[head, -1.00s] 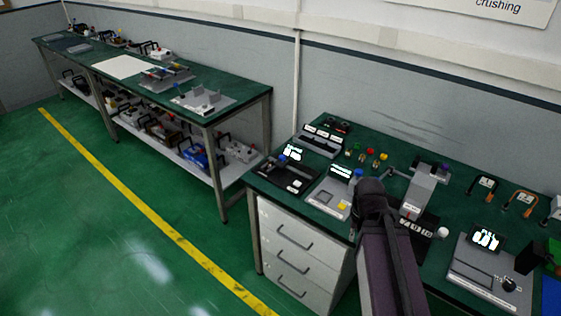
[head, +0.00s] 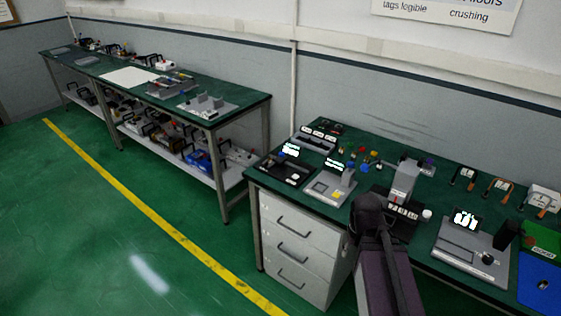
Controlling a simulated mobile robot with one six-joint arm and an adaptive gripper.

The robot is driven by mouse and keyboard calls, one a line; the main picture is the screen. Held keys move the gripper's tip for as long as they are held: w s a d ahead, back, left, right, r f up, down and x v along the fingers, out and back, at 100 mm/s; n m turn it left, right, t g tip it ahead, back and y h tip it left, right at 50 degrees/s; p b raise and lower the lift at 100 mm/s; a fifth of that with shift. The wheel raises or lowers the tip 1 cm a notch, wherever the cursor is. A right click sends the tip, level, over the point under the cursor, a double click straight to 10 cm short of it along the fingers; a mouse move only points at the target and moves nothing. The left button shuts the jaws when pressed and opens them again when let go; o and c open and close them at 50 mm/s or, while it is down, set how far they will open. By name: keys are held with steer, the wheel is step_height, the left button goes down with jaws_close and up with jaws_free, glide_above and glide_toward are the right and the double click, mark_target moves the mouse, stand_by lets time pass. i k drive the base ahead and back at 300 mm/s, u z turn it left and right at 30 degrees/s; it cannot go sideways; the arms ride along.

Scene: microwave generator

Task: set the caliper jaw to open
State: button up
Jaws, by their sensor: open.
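I cannot pick out a caliper or its jaw for certain among the small devices on the near green bench (head: 352,212). A grey upright device (head: 404,182) stands there with a black lettered base (head: 402,215). Left of it is a grey unit (head: 327,188) with a lit display and a yellow patch. My dark arm rises from the bottom edge in front of the bench and covers part of its front. My gripper does not show in the head view.
A black tray device (head: 283,170) sits at the bench's left end. A grey unit with a lit screen (head: 467,217) and a blue panel (head: 541,278) lie right. White drawers (head: 293,240) stand below. Another bench (head: 230,105) is at the back left. The green floor with a yellow line is clear.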

mark_target(282, 158)
steer(key=k, duration=0.8)
steer(key=u, duration=0.65)
steer(key=i, duration=2)
steer(key=z, duration=0.5)
